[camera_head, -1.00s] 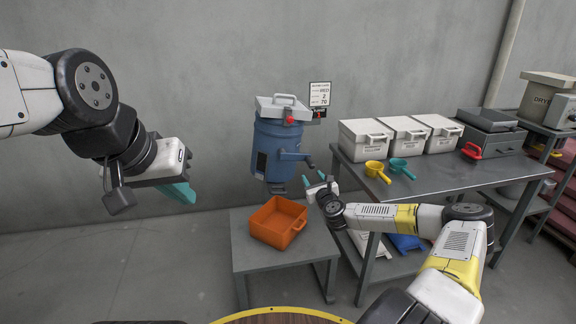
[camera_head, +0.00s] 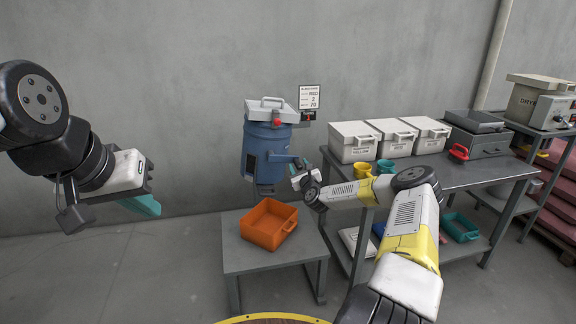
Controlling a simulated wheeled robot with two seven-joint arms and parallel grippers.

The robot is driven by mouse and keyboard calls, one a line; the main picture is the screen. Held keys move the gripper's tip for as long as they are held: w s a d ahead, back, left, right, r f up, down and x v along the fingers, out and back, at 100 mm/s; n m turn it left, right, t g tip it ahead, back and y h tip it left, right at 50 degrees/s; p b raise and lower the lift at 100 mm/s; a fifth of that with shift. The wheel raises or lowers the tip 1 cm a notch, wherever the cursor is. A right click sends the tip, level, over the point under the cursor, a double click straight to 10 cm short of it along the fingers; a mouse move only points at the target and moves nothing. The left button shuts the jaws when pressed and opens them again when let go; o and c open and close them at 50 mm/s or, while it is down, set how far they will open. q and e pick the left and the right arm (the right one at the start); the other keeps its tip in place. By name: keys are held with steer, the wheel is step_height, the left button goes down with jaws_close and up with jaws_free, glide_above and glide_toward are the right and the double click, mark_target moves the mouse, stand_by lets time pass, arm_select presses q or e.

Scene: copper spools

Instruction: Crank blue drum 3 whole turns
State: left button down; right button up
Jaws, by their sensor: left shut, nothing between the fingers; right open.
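The blue drum (camera_head: 262,155) hangs against the grey wall, with a light grey lid (camera_head: 272,108) and a red knob (camera_head: 277,122) near its top. A short blue arm with a dark end, seemingly the crank (camera_head: 298,160), sticks out on its right side. My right gripper (camera_head: 297,171) is right at this crank. The fingers are small and partly hidden, so I cannot tell whether they touch it.
An orange bin (camera_head: 269,225) sits on a low grey table (camera_head: 240,257) below the drum. A sign (camera_head: 309,97) stands beside the lid. The workbench (camera_head: 450,176) on the right holds white boxes (camera_head: 353,142) and a yellow scoop (camera_head: 362,170). Floor at left is clear.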

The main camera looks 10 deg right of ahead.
jaws_close()
stand_by(1.4)
